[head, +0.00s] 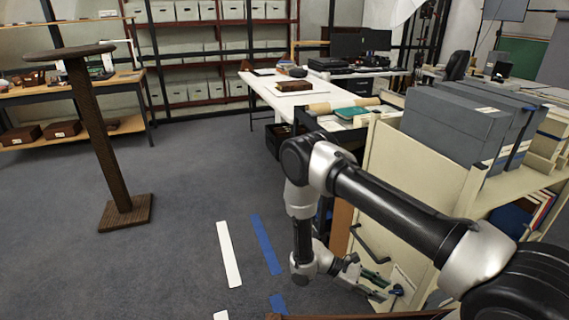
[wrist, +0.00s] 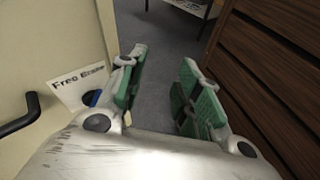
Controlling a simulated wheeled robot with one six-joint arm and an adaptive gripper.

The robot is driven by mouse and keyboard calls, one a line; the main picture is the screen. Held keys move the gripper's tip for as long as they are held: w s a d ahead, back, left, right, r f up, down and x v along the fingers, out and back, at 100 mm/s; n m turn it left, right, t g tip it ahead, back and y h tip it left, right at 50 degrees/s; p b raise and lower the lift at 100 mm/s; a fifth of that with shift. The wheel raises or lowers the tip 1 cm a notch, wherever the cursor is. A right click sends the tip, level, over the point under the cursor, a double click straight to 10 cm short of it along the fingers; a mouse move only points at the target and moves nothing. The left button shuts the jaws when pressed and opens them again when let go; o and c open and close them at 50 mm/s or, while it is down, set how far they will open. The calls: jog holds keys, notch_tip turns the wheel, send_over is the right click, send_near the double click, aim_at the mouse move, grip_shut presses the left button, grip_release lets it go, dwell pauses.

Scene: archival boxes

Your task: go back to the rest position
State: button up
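My gripper (head: 378,285) hangs low at the end of my arm, beside the cream cart on the right in the head view. In the wrist view my gripper (wrist: 160,85) has its two green-padded fingers spread apart, with only grey floor between them. It holds nothing. In the wrist view the cream panel of the cart is close on its left and a brown wooden slatted surface is close on its right.
The cream cart (head: 412,165) carries grey archival boxes (head: 455,120). A black handle (wrist: 20,115) sticks out of its panel. A wooden pedestal stand (head: 95,140) stands at left. A white table (head: 310,97) is behind. Grey floor is clear at centre left, with white and blue tape strips.

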notch_tip(320, 180, up, 28)
jog(key=m+y, duration=0.6)
jog(key=y, duration=0.3)
jog(key=s+d+r+m+t+y, duration=0.2)
jog(key=s+r+t, duration=0.3)
jog(key=r, duration=0.6)
jog(key=s+d+r+m+t+y, duration=0.2)
jog(key=s+r, duration=0.6)
jog(key=r, duration=0.4)
jog(key=d+m+t, duration=0.1)
jog(key=d+t, duration=0.1)
jog(key=d, duration=0.1)
jog(key=shift+r+t+y, duration=0.2)
jog(key=shift+t+y, duration=0.1)
jog(key=shift+t, duration=0.1)
jog(key=shift+s, duration=0.1)
